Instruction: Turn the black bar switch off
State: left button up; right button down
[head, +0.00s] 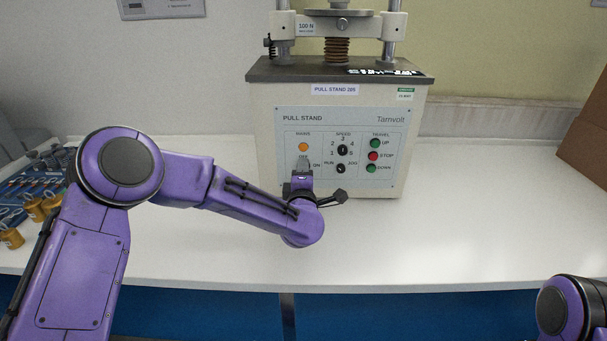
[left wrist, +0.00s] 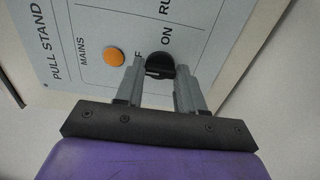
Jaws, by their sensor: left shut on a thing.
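The black bar switch (left wrist: 160,62) is under the MAINS label on the front panel of the pull stand (head: 343,147). In the left wrist view it sits between my two grey fingers, with the ON label beside it. My left gripper (head: 303,164) is shut on the switch; it also shows in the left wrist view (left wrist: 161,70). In the head view the gripper hides the switch, between the OFF label above and ON to the right. I cannot tell clearly which label the bar points to. The orange MAINS lamp (head: 303,147) is above it.
To the right are a speed knob (head: 343,150), a smaller RUN knob (head: 340,169) and the green UP (head: 375,143), red STOP (head: 373,156) and green DOWN (head: 371,168) buttons. The white bench (head: 420,240) in front is largely clear.

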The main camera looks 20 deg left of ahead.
pick_arm(q)
jog(key=o, duration=1)
jog(key=shift+o, duration=0.2)
jog(key=b+v, duration=0.1)
jog(key=v, duration=0.9)
jog(key=shift+s, duration=0.3)
